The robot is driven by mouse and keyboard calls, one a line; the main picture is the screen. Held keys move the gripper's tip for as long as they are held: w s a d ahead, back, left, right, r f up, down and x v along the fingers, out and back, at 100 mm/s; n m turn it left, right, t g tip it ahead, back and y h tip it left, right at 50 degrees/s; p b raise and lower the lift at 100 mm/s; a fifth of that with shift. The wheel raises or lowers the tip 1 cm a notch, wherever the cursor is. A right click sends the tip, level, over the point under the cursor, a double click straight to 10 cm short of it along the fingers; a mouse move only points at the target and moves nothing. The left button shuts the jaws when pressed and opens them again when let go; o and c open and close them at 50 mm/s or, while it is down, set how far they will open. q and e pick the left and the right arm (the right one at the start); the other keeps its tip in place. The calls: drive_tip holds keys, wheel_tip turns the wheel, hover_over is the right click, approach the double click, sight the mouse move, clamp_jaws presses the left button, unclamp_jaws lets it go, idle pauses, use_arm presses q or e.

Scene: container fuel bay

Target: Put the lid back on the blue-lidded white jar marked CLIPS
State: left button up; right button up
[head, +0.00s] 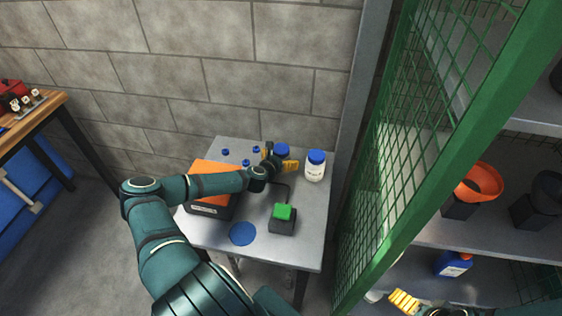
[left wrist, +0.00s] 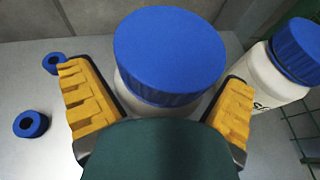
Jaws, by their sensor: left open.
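A white jar (left wrist: 126,92) with a wide blue lid (left wrist: 168,50) on its top stands between the two yellow fingers of my open left gripper (left wrist: 160,105). Its marking is not visible, and I cannot tell whether the lid is fully seated. In the head view its blue lid (head: 282,149) shows just behind my left gripper (head: 279,161). A second white jar (head: 315,172) with a blue lid (head: 316,156) stands to the right; its dark lettering is too small to read. It also shows in the left wrist view (left wrist: 262,82). My right gripper (head: 418,305) is partly cut off at the bottom edge.
Several small blue rings (head: 246,163) lie on the table's back left. An orange-topped dark box (head: 212,204) is under my left forearm. A dark block with a green top (head: 283,212) and a flat blue disc (head: 242,233) are nearer. A green mesh door (head: 400,150) stands right.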

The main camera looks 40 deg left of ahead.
sight(281, 148)
use_arm(q)
drive_tip(key=c, duration=1.2)
drive_tip(key=shift+c, duration=0.2)
wheel_tip(281, 148, up, 10)
drive_tip(key=shift+r+p, duration=0.1)
drive_tip(key=shift+p, duration=0.5)
drive_tip(key=o, duration=0.4)
drive_tip(key=c, duration=0.4)
